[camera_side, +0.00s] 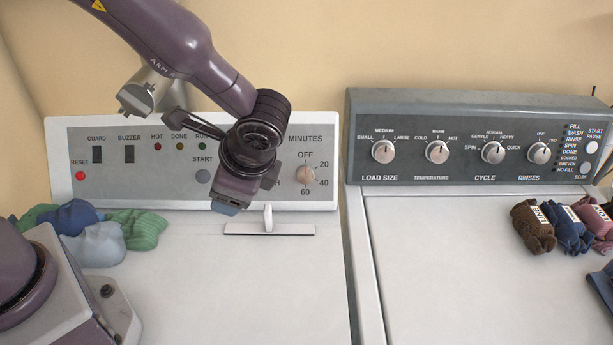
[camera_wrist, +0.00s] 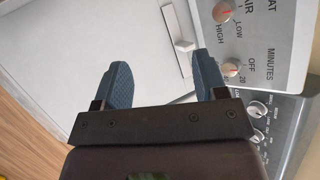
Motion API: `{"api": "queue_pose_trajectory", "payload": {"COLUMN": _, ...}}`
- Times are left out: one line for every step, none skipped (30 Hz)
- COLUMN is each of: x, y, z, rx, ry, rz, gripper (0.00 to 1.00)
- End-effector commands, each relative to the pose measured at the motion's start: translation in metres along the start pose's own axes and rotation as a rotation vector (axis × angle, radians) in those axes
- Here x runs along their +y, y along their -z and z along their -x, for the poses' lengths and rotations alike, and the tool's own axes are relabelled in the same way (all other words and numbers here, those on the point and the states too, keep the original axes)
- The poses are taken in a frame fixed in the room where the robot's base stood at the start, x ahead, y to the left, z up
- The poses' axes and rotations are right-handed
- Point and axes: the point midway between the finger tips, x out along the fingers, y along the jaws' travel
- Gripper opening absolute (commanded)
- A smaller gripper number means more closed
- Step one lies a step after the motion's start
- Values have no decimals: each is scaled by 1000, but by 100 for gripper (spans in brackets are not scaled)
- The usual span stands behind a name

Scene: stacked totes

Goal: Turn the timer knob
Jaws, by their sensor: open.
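The timer knob (camera_side: 305,175) is a small round silvery knob with a red pointer mark. It sits on the grey panel of the left machine, under the word MINUTES, with OFF, 20, 40 and 60 around it. It also shows at the right in the wrist view (camera_wrist: 231,70), beyond the right finger. My gripper (camera_side: 225,206) hangs in front of the panel, left of the timer knob and apart from it. In the wrist view my gripper (camera_wrist: 161,62) has its two blue fingers spread, with nothing between them.
A second knob marked LOW and HIGH (camera_wrist: 223,12) is near the timer knob; my gripper hides it in the side view. A white handle (camera_side: 268,218) stands up from the machine top. Folded cloths (camera_side: 90,232) lie left. Another machine's panel (camera_side: 480,137) is right.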

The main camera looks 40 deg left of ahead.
Motion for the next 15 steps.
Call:
{"api": "queue_pose_trajectory", "payload": {"x": 4, "y": 18, "z": -11, "rx": -45, "ry": 55, "rz": -83, "gripper": 66}}
{"api": "queue_pose_trajectory", "payload": {"x": 4, "y": 28, "z": -16, "rx": -69, "ry": 92, "rz": -129, "gripper": 66}}
{"api": "queue_pose_trajectory", "payload": {"x": 5, "y": 41, "z": -23, "rx": -99, "ry": 145, "rz": -190, "gripper": 66}}
{"api": "queue_pose_trajectory", "payload": {"x": 6, "y": 51, "z": -29, "rx": -122, "ry": 185, "rz": -235, "gripper": 66}}
{"api": "queue_pose_trajectory", "payload": {"x": 6, "y": 62, "z": -34, "rx": -142, "ry": 228, "rz": -279, "gripper": 66}}
{"api": "queue_pose_trajectory", "payload": {"x": 6, "y": 75, "z": -40, "rx": -168, "ry": 285, "rz": -334, "gripper": 66}}
{"api": "queue_pose_trajectory", "payload": {"x": 7, "y": 84, "z": -44, "rx": -184, "ry": 328, "rz": -374, "gripper": 66}}
{"api": "queue_pose_trajectory", "payload": {"x": 6, "y": 93, "z": -48, "rx": -200, "ry": 370, "rz": -408, "gripper": 66}}
{"api": "queue_pose_trajectory", "payload": {"x": 6, "y": 105, "z": -52, "rx": -218, "ry": 427, "rz": -451, "gripper": 66}}
{"api": "queue_pose_trajectory", "payload": {"x": 4, "y": 113, "z": -54, "rx": -230, "ry": 468, "rz": -479, "gripper": 66}}
{"api": "queue_pose_trajectory", "payload": {"x": 2, "y": 121, "z": -55, "rx": -240, "ry": 509, "rz": -503, "gripper": 66}}
{"api": "queue_pose_trajectory", "payload": {"x": -2, "y": 131, "z": -54, "rx": -250, "ry": 565, "rz": -528, "gripper": 66}}
{"api": "queue_pose_trajectory", "payload": {"x": -8, "y": 136, "z": -52, "rx": -255, "ry": 602, "rz": -537, "gripper": 66}}
{"api": "queue_pose_trajectory", "payload": {"x": -13, "y": 141, "z": -48, "rx": -256, "ry": 634, "rz": -541, "gripper": 66}}
{"api": "queue_pose_trajectory", "payload": {"x": -21, "y": 145, "z": -40, "rx": -254, "ry": 672, "rz": -539, "gripper": 66}}
